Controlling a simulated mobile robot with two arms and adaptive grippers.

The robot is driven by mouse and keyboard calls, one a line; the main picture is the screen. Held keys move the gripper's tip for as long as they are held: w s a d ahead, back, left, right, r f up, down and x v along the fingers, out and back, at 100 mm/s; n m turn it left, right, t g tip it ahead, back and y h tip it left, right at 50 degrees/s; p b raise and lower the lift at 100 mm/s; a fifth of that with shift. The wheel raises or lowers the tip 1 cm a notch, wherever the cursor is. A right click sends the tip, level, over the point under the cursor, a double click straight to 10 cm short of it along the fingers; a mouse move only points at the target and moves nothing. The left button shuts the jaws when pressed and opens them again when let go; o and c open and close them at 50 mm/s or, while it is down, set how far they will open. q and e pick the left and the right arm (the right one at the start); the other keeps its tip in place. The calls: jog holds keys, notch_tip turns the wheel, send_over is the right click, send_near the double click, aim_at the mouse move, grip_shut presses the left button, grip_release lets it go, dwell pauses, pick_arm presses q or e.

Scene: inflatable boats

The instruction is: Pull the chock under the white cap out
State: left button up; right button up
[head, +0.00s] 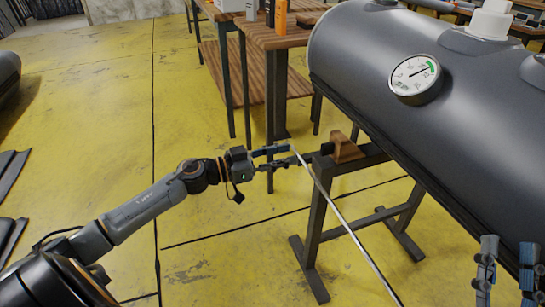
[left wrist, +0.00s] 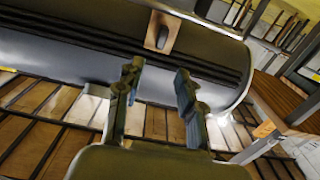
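A brown wooden chock (head: 345,148) sits on the end of a dark metal stand, against the underside of the dark grey inflatable tube (head: 390,110). In the left wrist view the chock (left wrist: 151,32) has a dark slot and lies beyond my fingertips. The white cap (head: 490,20) is on top of the tube at upper right. My left gripper (head: 283,157) is open and empty, left of the chock and apart from it; its spread fingers also show in the left wrist view (left wrist: 157,80).
The metal stand (head: 318,215) stands below the tube. A thin pale rod or line (head: 345,225) slants from near my left fingertips to the bottom edge. A wooden workbench (head: 265,40) with items stands behind.

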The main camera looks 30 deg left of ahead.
pick_arm(q)
jog(key=shift+v, duration=1.4)
